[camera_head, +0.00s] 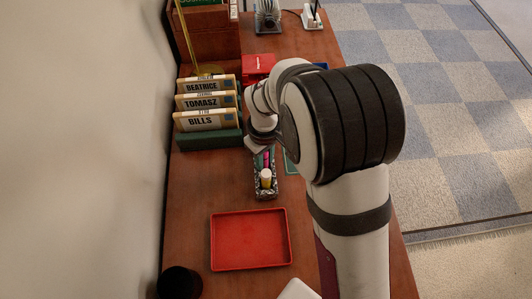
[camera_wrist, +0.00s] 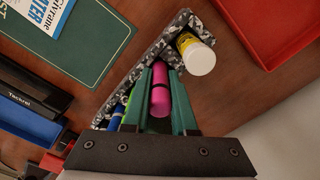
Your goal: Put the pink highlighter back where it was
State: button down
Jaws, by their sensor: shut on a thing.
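The pink highlighter (camera_wrist: 160,90) is between the two green fingers of my gripper (camera_wrist: 163,72), which is shut on it. In the wrist view it lies over the speckled black-and-white pen box (camera_wrist: 118,76); I cannot tell whether it touches the floor of the box. The head view shows the pink highlighter (camera_head: 266,158) at the box (camera_head: 266,196), with my arm hiding much of the gripper. A yellow-and-white capped bottle or stick (camera_wrist: 196,54) stands in the end compartment. Blue (camera_wrist: 116,115) and green pens lie beside the fingers, partly hidden.
An empty red tray (camera_head: 250,240) lies in front of the box. Labelled binders (camera_head: 207,120) stand to the left of it. A dark round object (camera_head: 180,283) is at the front left. A green book (camera_wrist: 85,40) lies near the box. Bare wood shows between box and tray.

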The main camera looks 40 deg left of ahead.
jog(key=shift+f, duration=0.1)
jog(key=c, duration=0.7)
grip_release()
notch_tip(320, 180, up, 12)
jog(key=shift+d+r, duration=0.1)
jog(key=shift+r, duration=0.1)
jog(key=w+d+r+m, duration=0.1)
jog(key=d+r+m, duration=0.25)
jog(key=d, duration=0.45)
jog(key=d+r+m, duration=0.2)
jog(key=d+m, duration=0.3)
jog(key=d, duration=0.3)
jog(key=s+d+m, duration=0.3)
jog(key=d+m, duration=0.1)
jog(key=s+d+m+y, duration=0.1)
jog(key=s+d+m, duration=0.3)
jog(key=d+m, duration=0.1)
jog(key=s+d+f+m, duration=0.1)
jog(key=s+d+m, duration=0.3)
jog(key=shift+s+d+y, duration=0.25)
jog(key=shift+d+y, duration=0.05)
jog(key=shift+y, duration=0.1)
